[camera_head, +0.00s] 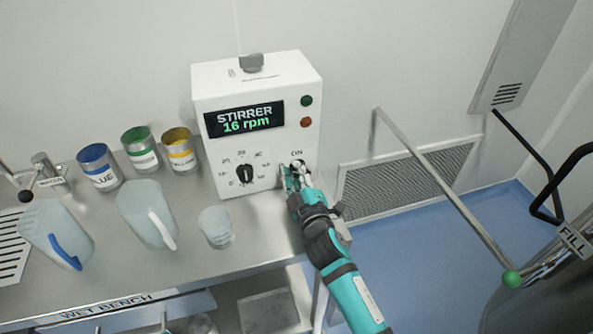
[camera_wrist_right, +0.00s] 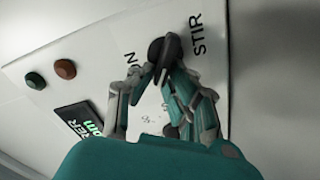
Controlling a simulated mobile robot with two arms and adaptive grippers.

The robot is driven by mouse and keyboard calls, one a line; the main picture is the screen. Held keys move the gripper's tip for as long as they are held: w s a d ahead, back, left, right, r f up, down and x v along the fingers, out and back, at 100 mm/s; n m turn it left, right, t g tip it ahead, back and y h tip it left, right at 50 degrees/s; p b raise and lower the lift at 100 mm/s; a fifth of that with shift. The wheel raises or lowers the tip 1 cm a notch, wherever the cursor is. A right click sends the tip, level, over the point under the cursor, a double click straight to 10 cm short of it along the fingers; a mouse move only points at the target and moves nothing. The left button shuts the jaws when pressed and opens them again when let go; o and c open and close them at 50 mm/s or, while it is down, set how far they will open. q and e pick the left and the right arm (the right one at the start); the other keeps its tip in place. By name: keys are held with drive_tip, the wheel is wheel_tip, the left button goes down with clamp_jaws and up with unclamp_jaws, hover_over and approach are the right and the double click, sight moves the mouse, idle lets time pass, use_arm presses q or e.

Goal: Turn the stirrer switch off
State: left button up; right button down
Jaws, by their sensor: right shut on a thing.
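The white stirrer box (camera_head: 210,83) stands on the bench against the wall. Its display (camera_head: 243,118) reads "STIRRER 16 rpm". My right gripper (camera_head: 294,176) is at the lower right of the box's front, just under the "ON" label. In the right wrist view my right gripper (camera_wrist_right: 163,70) has its fingertips closed together on the dark stirrer switch (camera_wrist_right: 173,46), between the "ON" and "STIR" lettering. The fingers hide most of the switch in the head view, and its exact angle is hard to tell. My left gripper is not in view.
A black speed dial (camera_head: 244,174) sits left of my gripper; green (camera_head: 306,101) and red (camera_head: 305,122) buttons are above. Blue (camera_head: 98,168), green (camera_head: 140,149) and yellow (camera_head: 180,150) cans and clear jugs (camera_head: 144,212) stand left. A metal rail (camera_head: 440,190) crosses at right.

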drive_tip(key=n, duration=0.3)
drive_tip(key=f+n, duration=0.1)
drive_tip(key=n, duration=0.2)
drive_tip(key=shift+s+a+f+n, duration=0.1)
drive_tip(key=shift+a+n, duration=0.05)
drive_tip(key=shift+n, duration=0.15)
idle(0.5)
drive_tip(key=c, duration=1.3)
unclamp_jaws()
drive_tip(key=shift+c, duration=0.2)
drive_tip(key=shift+s, duration=0.1)
drive_tip(key=v, duration=1.2)
